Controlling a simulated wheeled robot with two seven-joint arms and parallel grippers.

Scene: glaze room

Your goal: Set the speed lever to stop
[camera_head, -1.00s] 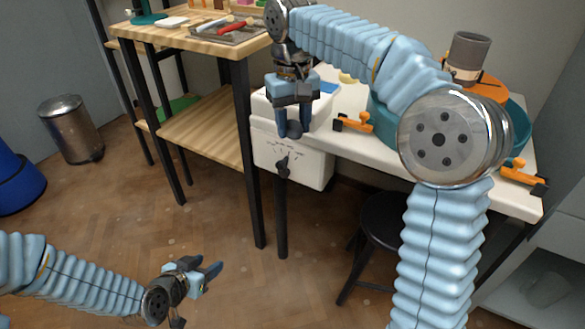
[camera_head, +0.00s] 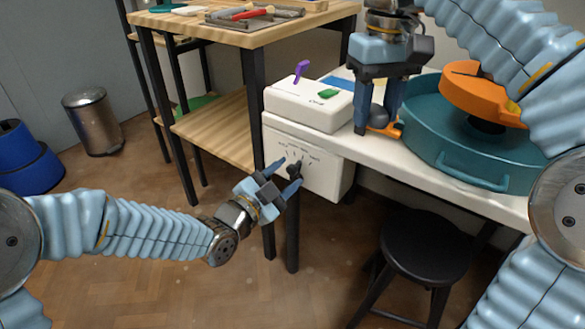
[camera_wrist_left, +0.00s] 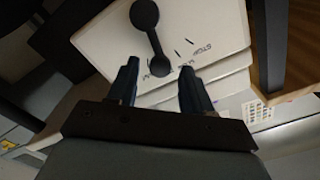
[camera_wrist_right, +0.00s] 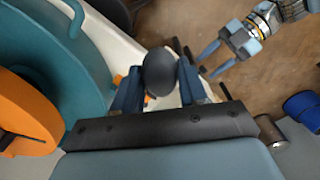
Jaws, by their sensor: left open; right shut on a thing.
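The black speed lever (camera_head: 294,169) is on the front of a white control box (camera_head: 325,178) below the table edge, beside printed dial marks. In the left wrist view the lever (camera_wrist_left: 150,38) shows as two round ends joined by a bar, and the word STOP is printed to its right. I cannot tell its setting. My left gripper (camera_head: 283,183) is open just in front of the lever; its fingers (camera_wrist_left: 155,88) point at the dial, with no grip visible.
A white unit (camera_head: 310,105) with a purple switch (camera_head: 301,71) and a green button (camera_head: 328,94) sits on the table. A teal basin (camera_head: 455,150) with an orange disc (camera_head: 475,88) stands right. A black stool (camera_head: 425,245) is below. A wooden shelf table (camera_head: 215,130) stands left.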

